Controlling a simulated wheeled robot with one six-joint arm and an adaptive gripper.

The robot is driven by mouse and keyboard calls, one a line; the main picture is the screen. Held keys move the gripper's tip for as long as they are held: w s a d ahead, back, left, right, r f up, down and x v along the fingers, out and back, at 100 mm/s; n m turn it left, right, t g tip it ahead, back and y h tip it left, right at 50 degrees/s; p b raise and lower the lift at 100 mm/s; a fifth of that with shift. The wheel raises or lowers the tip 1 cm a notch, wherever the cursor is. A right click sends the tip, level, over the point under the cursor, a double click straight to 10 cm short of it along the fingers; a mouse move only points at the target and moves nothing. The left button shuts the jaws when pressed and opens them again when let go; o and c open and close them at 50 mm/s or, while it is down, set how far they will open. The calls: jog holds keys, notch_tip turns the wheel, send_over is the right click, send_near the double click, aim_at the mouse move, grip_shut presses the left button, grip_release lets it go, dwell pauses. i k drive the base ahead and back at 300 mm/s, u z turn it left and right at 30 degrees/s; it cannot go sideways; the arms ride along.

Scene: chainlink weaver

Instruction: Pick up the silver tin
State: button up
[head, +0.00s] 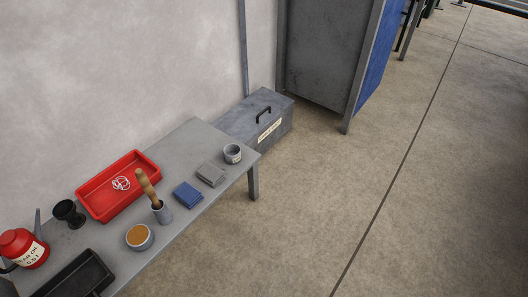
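A small round silver-grey tin (232,154) with a pale label stands upright at the far right end of the grey bench. Another round grey tin (140,237), open at the top with orange-brown contents, stands nearer on the same bench. I cannot tell for sure which of the two is the silver tin. My gripper is not in view.
The bench (205,137) also holds a grey block (211,174), a blue block (188,194), a red tray (117,183), a black cup (69,213), a red oil can (22,247) and a black tray (77,277). A grey toolbox (277,128) stands beyond it. Floor at right is clear.

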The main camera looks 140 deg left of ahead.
aim_at(232, 153)
jog(key=u, duration=3.85)
jog(key=k, duration=1)
jog(key=z, duration=1.55)
jog(key=i, duration=0.2)
jog(key=u, duration=1.05)
jog(key=i, duration=1.35)
jog(key=u, duration=1.65)
jog(key=i, duration=0.5)
jog(key=u, duration=0.55)
